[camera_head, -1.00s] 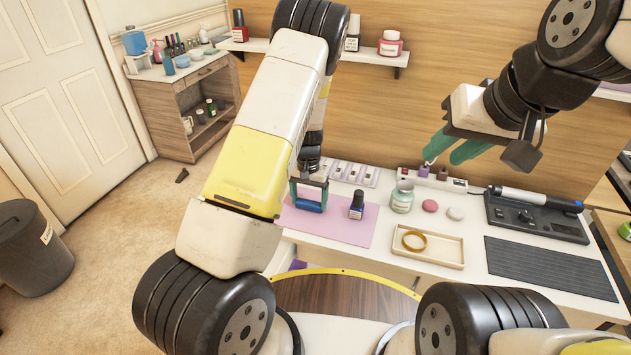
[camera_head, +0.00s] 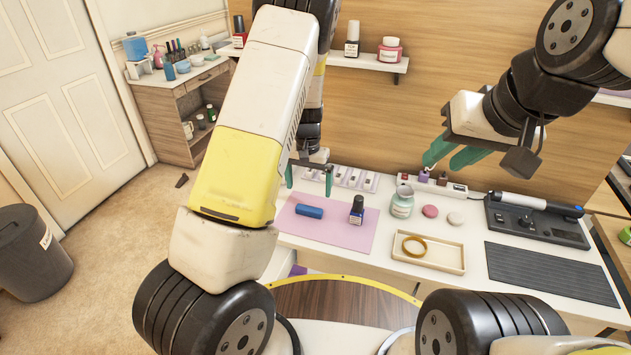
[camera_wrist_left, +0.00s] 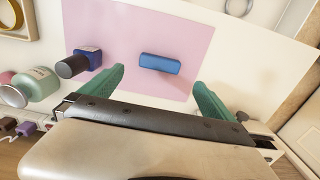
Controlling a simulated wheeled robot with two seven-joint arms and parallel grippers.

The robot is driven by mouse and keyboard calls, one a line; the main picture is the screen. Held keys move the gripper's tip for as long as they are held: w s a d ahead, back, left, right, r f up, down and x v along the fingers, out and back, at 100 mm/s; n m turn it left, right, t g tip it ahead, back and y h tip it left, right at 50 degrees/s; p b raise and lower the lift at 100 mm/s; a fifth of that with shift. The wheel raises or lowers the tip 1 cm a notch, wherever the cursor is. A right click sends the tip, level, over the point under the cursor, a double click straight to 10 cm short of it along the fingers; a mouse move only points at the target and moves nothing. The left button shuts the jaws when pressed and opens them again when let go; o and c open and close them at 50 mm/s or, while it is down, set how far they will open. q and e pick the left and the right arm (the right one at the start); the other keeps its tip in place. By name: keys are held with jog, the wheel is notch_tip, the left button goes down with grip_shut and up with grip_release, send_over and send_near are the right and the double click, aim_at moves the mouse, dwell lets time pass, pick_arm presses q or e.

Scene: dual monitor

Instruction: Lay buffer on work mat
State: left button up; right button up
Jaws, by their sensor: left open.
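The buffer is a small blue block (camera_head: 309,211) lying flat on the pink work mat (camera_head: 335,229), near the mat's left side. It also shows in the left wrist view (camera_wrist_left: 160,63), on the pink mat (camera_wrist_left: 185,25). My left gripper (camera_head: 309,184) is open and empty above and behind the buffer. In the left wrist view its green fingers (camera_wrist_left: 158,84) are spread wide, with the buffer lying apart from them. My right gripper (camera_head: 449,162) is raised over the back of the table, its two green fingers apart and nothing between them.
A dark blue polish bottle (camera_head: 357,210) stands on the mat right of the buffer. A glass jar (camera_head: 402,203), a pink round item (camera_head: 430,211) and a tray (camera_head: 397,255) holding a yellow ring lie further right. A grey ribbed mat (camera_head: 550,273) is at the far right.

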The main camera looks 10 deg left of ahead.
pick_arm(q)
jog(key=s+r+t+h, duration=0.1)
jog(key=s+r, duration=0.3)
jog(key=r, duration=0.4)
jog(key=s+r+n+t+h, duration=0.1)
jog(key=s+r, duration=0.2)
jog(key=r, duration=0.4)
jog(key=s+r+t+h, duration=0.1)
jog(key=s+r, duration=0.3)
jog(key=r, duration=0.4)
jog(key=s+a+r+t, duration=0.1)
jog(key=s+r, duration=0.2)
jog(key=s, duration=0.5)
jog(key=s+a+r+t, duration=0.1)
jog(key=s+r, duration=0.3)
jog(key=s, duration=0.4)
jog(key=shift+a+r+n+t+y, duration=0.2)
jog(key=shift+n+t+y, duration=0.15)
jog(key=shift+t, duration=0.25)
